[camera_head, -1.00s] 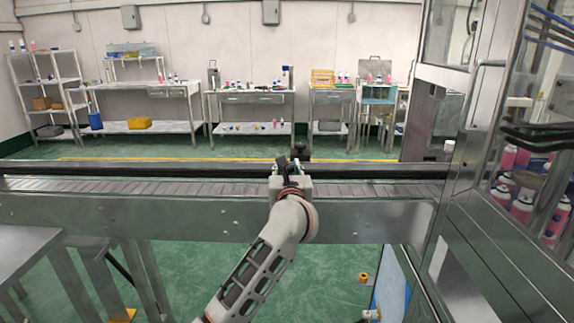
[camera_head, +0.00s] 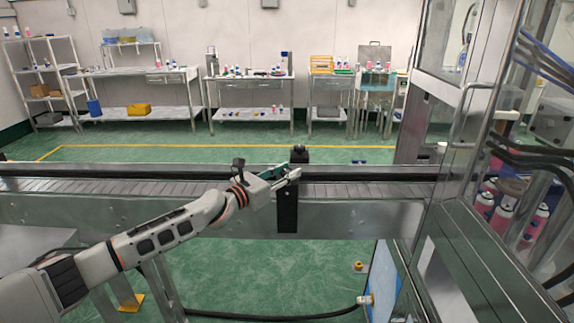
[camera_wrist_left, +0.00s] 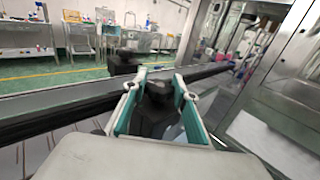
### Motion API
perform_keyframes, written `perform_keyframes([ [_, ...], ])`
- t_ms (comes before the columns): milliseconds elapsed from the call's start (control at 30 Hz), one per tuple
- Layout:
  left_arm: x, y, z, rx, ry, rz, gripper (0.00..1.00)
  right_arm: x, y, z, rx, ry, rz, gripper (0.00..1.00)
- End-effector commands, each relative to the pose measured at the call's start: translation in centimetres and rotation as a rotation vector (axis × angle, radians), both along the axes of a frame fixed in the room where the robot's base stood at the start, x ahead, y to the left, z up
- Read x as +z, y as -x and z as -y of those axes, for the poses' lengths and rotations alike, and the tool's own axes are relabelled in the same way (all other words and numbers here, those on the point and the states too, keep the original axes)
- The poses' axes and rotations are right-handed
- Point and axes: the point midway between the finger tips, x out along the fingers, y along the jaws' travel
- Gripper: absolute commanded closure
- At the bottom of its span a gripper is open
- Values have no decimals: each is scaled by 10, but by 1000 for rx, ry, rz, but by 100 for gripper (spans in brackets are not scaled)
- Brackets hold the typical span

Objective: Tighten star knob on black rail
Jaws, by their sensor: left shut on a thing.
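My left gripper (camera_head: 291,173) reaches in from the left at the near side of the conveyor. In the left wrist view its teal fingers (camera_wrist_left: 160,78) are shut on a dark star knob (camera_wrist_left: 157,92), one finger on each side. A black bracket (camera_head: 288,212) hangs on the conveyor's near side just below the fingertips; in the head view the fingers largely hide the held knob. A second dark knob (camera_head: 299,149) stands just beyond, on the far side; its block also shows in the wrist view (camera_wrist_left: 123,63). The black rail (camera_head: 400,170) runs along the conveyor. My right gripper is not in view.
The grey conveyor (camera_head: 150,212) spans the scene. A metal-framed machine (camera_head: 462,205) with pink cans (camera_head: 500,215) stands at the right. Benches (camera_head: 250,85) line the back wall, with green floor (camera_head: 220,155) clear before them.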

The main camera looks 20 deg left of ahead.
Motion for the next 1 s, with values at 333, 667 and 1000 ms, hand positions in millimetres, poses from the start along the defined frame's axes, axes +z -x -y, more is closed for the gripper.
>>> perform_keyframes([
  [333, -4, -3, -3, -257, 1, 2, 94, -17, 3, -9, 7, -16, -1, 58],
  [667, -8, -3, -1, -467, 6, 0, 94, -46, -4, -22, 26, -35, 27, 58],
  [1000, -6, -2, 0, -595, 6, -3, 94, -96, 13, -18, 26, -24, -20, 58],
])
